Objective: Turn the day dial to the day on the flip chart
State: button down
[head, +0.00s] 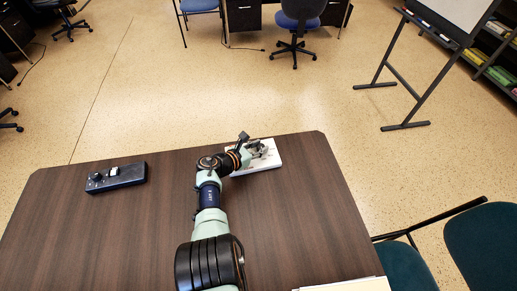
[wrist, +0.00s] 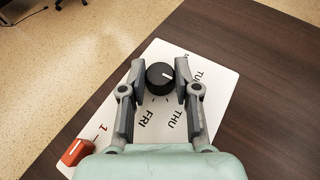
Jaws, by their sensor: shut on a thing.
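A white panel (head: 267,163) lies near the table's far edge in the head view; my gripper (head: 254,149) is over it. In the wrist view, the panel (wrist: 219,83) carries a round black day dial (wrist: 156,80) with a white pointer mark. My gripper (wrist: 160,75) is shut on the dial, one finger on each side. The labels TUE, THU and FRI show around it; other labels are cut off or hidden. The mark sits on the dial's right side, roughly toward TUE. The flip chart (head: 462,10) stands at upper right; no day is readable in the visible part.
A black box with controls (head: 116,177) stands on the left of the brown table (head: 110,235). Paper (head: 350,286) lies at the front edge. Teal chairs (head: 485,245) stand at right.

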jog(key=c, duration=0.8)
grip_release()
jog(key=shift+c, duration=0.2)
